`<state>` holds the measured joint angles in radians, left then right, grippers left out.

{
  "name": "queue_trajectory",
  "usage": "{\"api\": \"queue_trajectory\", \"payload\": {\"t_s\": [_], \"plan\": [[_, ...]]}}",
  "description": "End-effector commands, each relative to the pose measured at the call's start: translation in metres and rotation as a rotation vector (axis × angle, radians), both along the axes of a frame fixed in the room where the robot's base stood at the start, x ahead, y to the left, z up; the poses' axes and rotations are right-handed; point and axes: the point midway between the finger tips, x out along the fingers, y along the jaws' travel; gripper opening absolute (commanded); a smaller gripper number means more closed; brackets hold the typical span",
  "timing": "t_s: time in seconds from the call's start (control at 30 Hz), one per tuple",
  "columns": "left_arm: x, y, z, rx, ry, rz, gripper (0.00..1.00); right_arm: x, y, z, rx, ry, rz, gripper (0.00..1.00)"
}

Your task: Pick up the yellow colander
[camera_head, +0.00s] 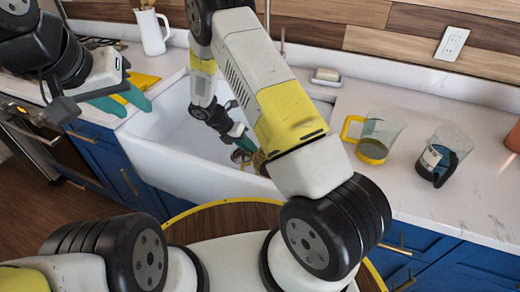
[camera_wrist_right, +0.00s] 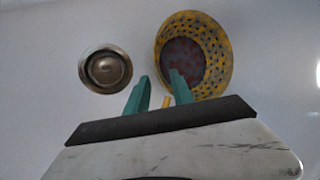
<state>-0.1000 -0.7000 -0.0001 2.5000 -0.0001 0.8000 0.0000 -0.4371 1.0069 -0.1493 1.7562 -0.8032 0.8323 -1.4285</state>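The yellow colander (camera_wrist_right: 205,48), dotted with dark holes and reddish-dark inside, lies in the white sink (camera_head: 165,128). In the head view only a small yellowish part of it (camera_head: 259,161) shows beside my right arm. My right gripper (camera_wrist_right: 159,92) is inside the sink with its teal fingers apart. In the wrist view its right finger overlaps the colander's lower left edge, and a small yellow piece shows between the fingers; contact cannot be told. My left gripper (camera_head: 121,101) is open and empty by the sink's left edge.
A round metal drain (camera_wrist_right: 105,69) is left of the colander in the wrist view. A yellow-handled glass jug (camera_head: 373,137) and a dark-handled glass jug (camera_head: 443,155) stand on the counter right of the sink. A white pitcher (camera_head: 151,32) and a soap dish (camera_head: 326,77) are behind.

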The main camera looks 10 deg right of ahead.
Motion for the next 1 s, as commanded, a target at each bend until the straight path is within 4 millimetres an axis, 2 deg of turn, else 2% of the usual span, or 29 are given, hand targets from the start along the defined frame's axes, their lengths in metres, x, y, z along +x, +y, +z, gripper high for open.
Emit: {"api": "queue_trajectory", "payload": {"t_s": [0.6, 0.9, 0.93, 1.0], "plan": [[0.000, 0.000, 0.000, 0.000, 0.000, 0.000, 0.36, -0.002, -0.038, -0.065, -0.009, 0.013, 0.020, 0.29], [0.000, 0.000, 0.000, 0.000, 0.000, 0.000, 0.36, -0.001, -0.042, -0.070, -0.008, 0.011, 0.019, 0.29], [0.000, 0.000, 0.000, 0.000, 0.000, 0.000, 0.36, -0.001, -0.042, -0.070, -0.008, 0.011, 0.019, 0.27], [0.000, 0.000, 0.000, 0.000, 0.000, 0.000, 0.36, -0.001, -0.042, -0.070, -0.007, 0.011, 0.019, 0.13]]}}
